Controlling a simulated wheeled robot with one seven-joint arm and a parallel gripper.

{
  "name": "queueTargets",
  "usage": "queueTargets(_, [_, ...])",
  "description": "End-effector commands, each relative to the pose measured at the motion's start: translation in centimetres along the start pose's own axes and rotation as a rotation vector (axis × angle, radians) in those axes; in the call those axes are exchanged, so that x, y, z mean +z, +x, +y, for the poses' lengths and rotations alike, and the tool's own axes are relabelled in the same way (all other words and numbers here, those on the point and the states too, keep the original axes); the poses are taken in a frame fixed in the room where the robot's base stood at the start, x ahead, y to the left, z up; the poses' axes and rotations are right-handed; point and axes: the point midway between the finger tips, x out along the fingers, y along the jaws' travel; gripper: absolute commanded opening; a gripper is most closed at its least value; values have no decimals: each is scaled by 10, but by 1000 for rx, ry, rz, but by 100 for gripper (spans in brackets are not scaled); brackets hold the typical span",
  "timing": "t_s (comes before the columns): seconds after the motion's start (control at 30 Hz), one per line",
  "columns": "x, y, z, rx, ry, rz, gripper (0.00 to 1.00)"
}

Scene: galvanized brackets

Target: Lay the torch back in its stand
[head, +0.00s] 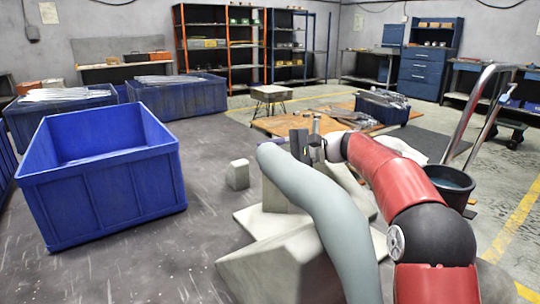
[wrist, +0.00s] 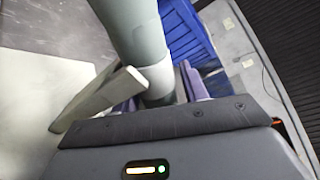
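The torch looks like a thick, curved grey-green tube (head: 325,215); it reaches from the bottom of the head view up to my gripper (head: 306,146). In the wrist view the tube (wrist: 135,35) with a paler band runs between the two purple-padded fingers (wrist: 162,95), which appear closed on it. A pale bar (wrist: 95,105) lies slanted beside the tube. The stand seems to be the pale block-like form (head: 265,270) below and behind the tube in the head view. The tube hides part of it, and I see no contact between them clearly.
A large blue crate (head: 105,197) stands on the left of the grey surface (head: 195,250). A small pale block (head: 237,174) stands between crate and stand. A dark bucket (head: 452,188) and bent metal rail (head: 485,110) are at right.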

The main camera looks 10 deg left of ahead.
Motion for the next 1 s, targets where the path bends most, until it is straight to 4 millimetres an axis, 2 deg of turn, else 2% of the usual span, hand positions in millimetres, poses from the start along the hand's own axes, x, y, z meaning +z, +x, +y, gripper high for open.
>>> queueTargets(0.3, [0,0,-1,-1,-2,1,53])
queueTargets(0.47, [-3,1,6,-1,-3,0,53])
queueTargets(0.8, [-2,-61,1,-3,-2,4,53])
queueTargets(1.0, [-1,-76,1,4,-6,9,53])
